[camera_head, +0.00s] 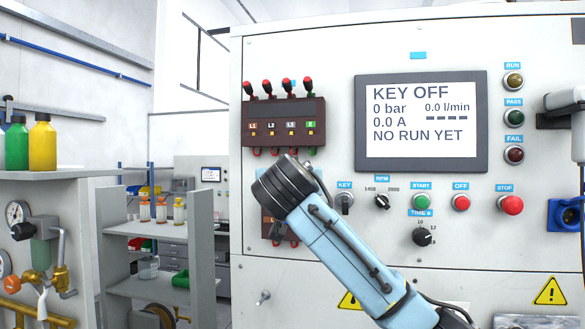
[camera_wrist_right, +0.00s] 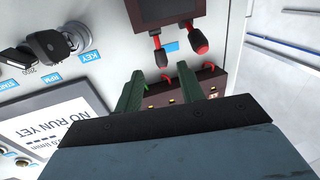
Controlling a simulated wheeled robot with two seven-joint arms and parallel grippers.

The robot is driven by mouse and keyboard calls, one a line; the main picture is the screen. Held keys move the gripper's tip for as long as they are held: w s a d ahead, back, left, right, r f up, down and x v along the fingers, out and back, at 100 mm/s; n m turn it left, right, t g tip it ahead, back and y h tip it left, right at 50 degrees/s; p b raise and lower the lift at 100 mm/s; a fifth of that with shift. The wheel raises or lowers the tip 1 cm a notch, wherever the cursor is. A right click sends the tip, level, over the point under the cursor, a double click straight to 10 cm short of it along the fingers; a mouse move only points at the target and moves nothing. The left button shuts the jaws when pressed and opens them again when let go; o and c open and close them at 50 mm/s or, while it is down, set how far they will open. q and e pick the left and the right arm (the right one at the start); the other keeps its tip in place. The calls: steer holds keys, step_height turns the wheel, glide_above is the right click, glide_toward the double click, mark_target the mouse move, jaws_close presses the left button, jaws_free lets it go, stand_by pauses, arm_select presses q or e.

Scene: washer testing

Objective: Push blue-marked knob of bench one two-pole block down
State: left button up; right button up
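The two-pole block is mostly hidden behind my right arm in the head view, where a brown strip of it (camera_head: 266,224) shows. In the right wrist view, which looks upside down, the block (camera_wrist_right: 168,9) is at the top. Its two red-tipped knobs, one on the left (camera_wrist_right: 160,57) and one on the right (camera_wrist_right: 197,43), point towards the picture's bottom. A blue mark (camera_wrist_right: 171,47) lies on the panel between them. My right gripper (camera_wrist_right: 158,72) has its green fingers apart, with tips near the left knob; contact cannot be told. My left gripper is not in view.
A block with several red knobs (camera_head: 285,124) sits above, close to my right gripper. The screen (camera_head: 421,122), key switch (camera_head: 345,201) and RPM switch (camera_head: 383,201) are to the right. Shelves with bottles (camera_head: 160,211) stand left of the bench.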

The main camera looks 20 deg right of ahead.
steer(key=p+x, duration=0.2)
steer(key=x, duration=0.4)
steer(key=shift+w, duration=0.2)
jaws_close()
